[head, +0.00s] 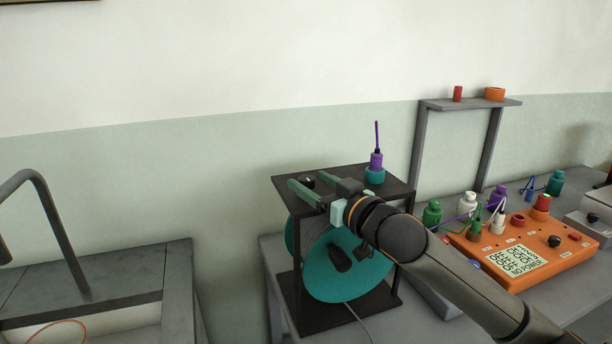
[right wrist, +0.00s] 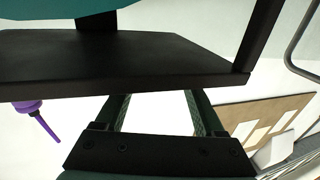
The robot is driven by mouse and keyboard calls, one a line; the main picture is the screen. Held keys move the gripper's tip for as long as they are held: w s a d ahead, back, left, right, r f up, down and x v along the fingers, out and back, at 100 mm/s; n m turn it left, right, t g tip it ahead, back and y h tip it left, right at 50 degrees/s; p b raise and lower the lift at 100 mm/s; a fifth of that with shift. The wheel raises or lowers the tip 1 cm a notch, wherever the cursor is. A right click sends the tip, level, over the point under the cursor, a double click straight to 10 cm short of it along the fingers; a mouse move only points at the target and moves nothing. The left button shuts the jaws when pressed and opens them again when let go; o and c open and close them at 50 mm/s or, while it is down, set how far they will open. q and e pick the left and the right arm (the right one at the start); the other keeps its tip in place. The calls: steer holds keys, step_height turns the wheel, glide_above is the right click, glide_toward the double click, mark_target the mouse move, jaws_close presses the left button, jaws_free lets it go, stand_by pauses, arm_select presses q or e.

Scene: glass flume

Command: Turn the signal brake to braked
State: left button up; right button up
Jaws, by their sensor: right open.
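A reel stand with a black frame (head: 402,196) holds a teal reel (head: 375,280). On its top plate sits a small dark knob with a light mark (head: 309,182), which may be the signal brake; its setting is too small to read. My left gripper is not in view.
A teal and purple connector (head: 376,168) with a purple lead stands on the plate beside my gripper. To the right are an orange control box (head: 480,262), several coloured plugs and a grey shelf (head: 470,104). A grey tank (head: 110,275) stands at left.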

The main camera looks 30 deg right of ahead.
steer(key=shift+w, duration=1.2)
jaws_close()
